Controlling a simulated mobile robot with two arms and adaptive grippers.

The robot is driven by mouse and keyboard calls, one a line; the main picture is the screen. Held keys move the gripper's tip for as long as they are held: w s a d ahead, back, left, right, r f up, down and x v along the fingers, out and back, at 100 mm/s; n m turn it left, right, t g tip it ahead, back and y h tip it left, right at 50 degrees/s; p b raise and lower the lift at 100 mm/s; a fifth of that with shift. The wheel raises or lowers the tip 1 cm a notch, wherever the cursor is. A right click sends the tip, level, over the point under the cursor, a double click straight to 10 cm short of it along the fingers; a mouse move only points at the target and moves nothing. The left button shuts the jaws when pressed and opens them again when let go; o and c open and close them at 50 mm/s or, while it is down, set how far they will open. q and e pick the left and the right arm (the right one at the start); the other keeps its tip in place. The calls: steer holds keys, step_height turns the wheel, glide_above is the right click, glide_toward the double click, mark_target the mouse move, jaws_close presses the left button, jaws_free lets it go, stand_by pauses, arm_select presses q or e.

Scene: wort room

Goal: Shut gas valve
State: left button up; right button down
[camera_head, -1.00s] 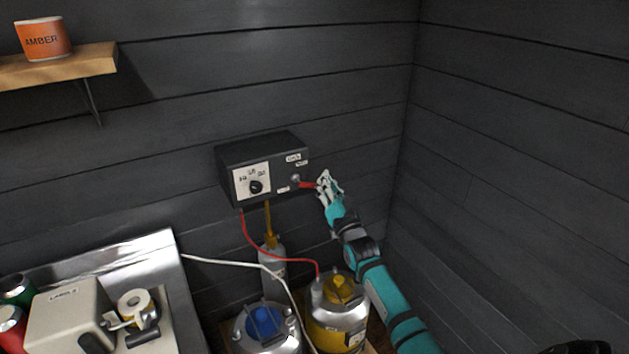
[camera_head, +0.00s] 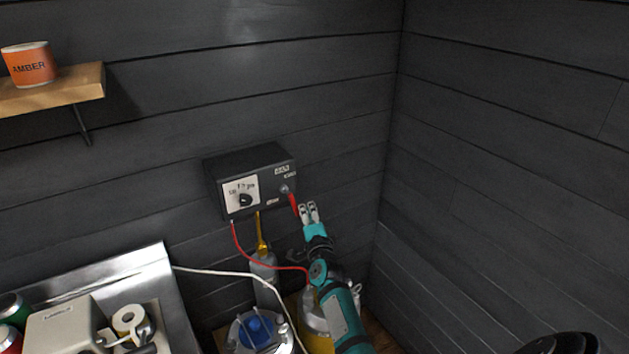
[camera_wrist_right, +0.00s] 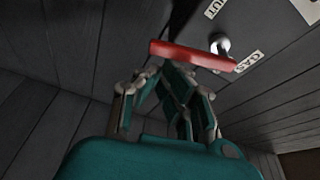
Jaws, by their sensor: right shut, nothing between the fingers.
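The gas valve is a red lever (camera_head: 293,204) on a round grey pivot, on the front of a dark control box (camera_head: 250,178) mounted on the wall. In the head view the lever points down and slightly right. My right gripper (camera_head: 309,208) is just right of the lever's lower end, shut and empty. In the right wrist view the red lever (camera_wrist_right: 190,55) lies across just beyond the fingertips (camera_wrist_right: 165,76). I cannot tell whether they touch. A "GAS" label (camera_wrist_right: 248,61) sits beside the pivot. My left gripper is not in view.
Below the box stand a grey bottle (camera_head: 263,262), a blue-topped vessel (camera_head: 256,330) and a yellow-and-silver vessel (camera_head: 313,318), partly hidden by my arm. A red hose (camera_head: 243,252) and a white hose (camera_head: 215,272) run there. The right wall (camera_head: 500,180) is bare.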

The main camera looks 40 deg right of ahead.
steer(key=shift+a+f+m+p, duration=0.3)
steer(key=shift+a+f+m, duration=0.1)
steer(key=shift+a+m, duration=0.3)
steer(key=shift+a, duration=0.1)
stand_by(0.4)
